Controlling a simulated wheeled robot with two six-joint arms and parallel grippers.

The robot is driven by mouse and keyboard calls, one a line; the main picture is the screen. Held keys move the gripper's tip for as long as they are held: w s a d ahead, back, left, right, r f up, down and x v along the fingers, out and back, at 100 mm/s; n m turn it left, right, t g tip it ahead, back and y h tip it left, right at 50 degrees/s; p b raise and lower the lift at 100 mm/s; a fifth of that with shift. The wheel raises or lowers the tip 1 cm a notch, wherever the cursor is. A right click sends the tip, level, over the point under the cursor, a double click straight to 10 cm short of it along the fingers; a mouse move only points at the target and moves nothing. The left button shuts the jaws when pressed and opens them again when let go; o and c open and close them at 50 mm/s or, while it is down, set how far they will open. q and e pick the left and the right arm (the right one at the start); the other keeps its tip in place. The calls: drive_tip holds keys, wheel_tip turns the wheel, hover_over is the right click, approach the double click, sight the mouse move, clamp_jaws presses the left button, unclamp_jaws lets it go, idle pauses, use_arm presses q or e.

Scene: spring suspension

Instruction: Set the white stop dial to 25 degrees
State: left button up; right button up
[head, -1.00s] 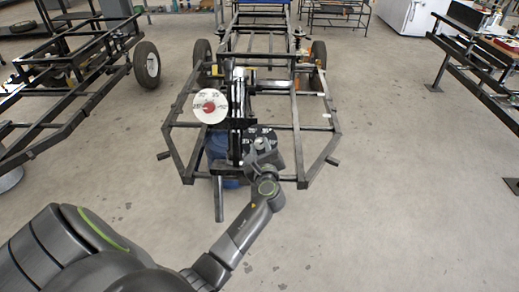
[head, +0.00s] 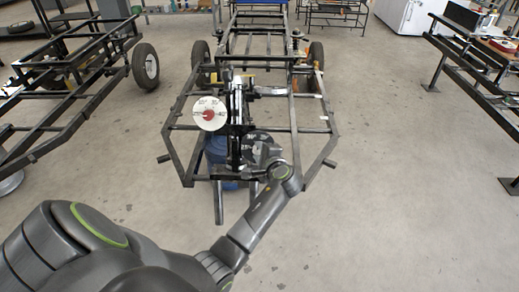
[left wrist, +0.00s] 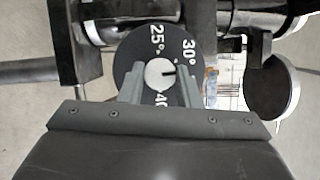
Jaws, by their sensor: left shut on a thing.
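My left gripper (head: 262,151) is at the black round dial (head: 258,138) low on the upright black post of the frame. In the left wrist view its two fingers (left wrist: 157,76) are shut on the pale round knob (left wrist: 155,72) at the centre of the black dial face (left wrist: 128,57). The face has white marks 25°, 30° and 40, the last partly hidden. A short black pointer on the knob points right, below the 30° mark. A white disc dial (head: 203,104) with a red centre (head: 208,115) stands left of the post; its marks are too small to read. My right gripper is not in view.
The black tube frame (head: 313,172) surrounds the post, with a blue drum-like object (head: 215,150) behind it. Another frame (head: 60,105) stands at the left and a bench (head: 470,75) at the right.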

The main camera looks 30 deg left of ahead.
use_arm(q)
drive_tip(key=n, duration=0.1)
drive_tip(key=n+p, duration=0.1)
drive_tip(key=n+g+h+p, duration=0.1)
drive_tip(key=shift+r+n, duration=0.25)
drive_tip(key=shift+n, duration=0.05)
drive_tip(key=n+h+p, duration=0.1)
drive_tip(key=n, duration=0.1)
drive_tip(key=n+p, duration=0.2)
drive_tip(key=shift+a+r+g+h+p, duration=0.1)
drive_tip(key=shift+r+g+h+p, duration=0.05)
drive_tip(key=shift+g+h+p, duration=0.2)
drive_tip(key=n+h+p, duration=0.2)
drive_tip(key=n+p, duration=0.1)
drive_tip(key=shift+a+n, duration=0.1)
drive_tip(key=shift+n, duration=0.2)
drive_tip(key=shift+n+h+p, duration=0.65)
drive_tip(key=shift+n+p, duration=0.2)
drive_tip(key=shift+n, duration=0.25)
drive_tip(key=shift+a+n+h+p, duration=0.1)
drive_tip(key=shift+n+h+p, duration=0.25)
drive_tip(key=shift+n, duration=0.25)
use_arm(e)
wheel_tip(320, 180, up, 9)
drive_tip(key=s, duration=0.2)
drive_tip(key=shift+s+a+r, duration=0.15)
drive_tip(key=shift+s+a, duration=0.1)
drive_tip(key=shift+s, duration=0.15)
